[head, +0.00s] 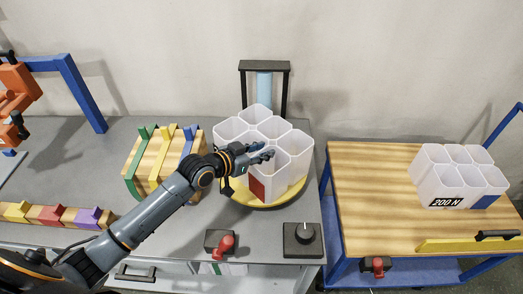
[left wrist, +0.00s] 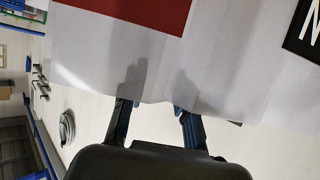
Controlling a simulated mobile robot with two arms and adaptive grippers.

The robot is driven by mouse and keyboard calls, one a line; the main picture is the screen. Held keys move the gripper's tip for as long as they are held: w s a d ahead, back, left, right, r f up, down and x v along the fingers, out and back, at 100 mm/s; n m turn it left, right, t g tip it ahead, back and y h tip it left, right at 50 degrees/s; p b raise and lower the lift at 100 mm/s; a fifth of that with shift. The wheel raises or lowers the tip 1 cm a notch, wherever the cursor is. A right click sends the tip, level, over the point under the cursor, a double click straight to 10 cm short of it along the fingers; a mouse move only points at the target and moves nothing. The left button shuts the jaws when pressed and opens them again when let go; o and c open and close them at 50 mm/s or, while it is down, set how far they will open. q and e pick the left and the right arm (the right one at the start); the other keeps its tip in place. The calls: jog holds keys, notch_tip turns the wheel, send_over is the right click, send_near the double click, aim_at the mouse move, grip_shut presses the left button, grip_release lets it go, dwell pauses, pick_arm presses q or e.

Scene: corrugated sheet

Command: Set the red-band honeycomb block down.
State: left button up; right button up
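The red-band honeycomb block (head: 299,163) is a cluster of white, open-topped hexagonal cells with a red patch low on its front. It looks upright on the round yellow plate (head: 240,196). My left gripper (head: 268,154) is at the block's front upper rim. In the left wrist view, the block's pale wall (left wrist: 225,55) fills the top, with its red patch (left wrist: 130,12). My right gripper is out of view.
A black frame with a light-blue column (head: 264,87) stands behind the block. Striped wooden pieces (head: 160,160) are on its left. A black knob box (head: 302,239) and a red-handled switch (head: 221,243) sit in front. A blue-band block (head: 455,178) stands on the wooden cart (head: 365,190).

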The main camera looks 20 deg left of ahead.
pick_arm(q)
jog(key=b+v, duration=0.1)
jog(key=v, duration=1.1)
jog(key=shift+b, duration=0.3)
jog(key=shift+r, duration=0.1)
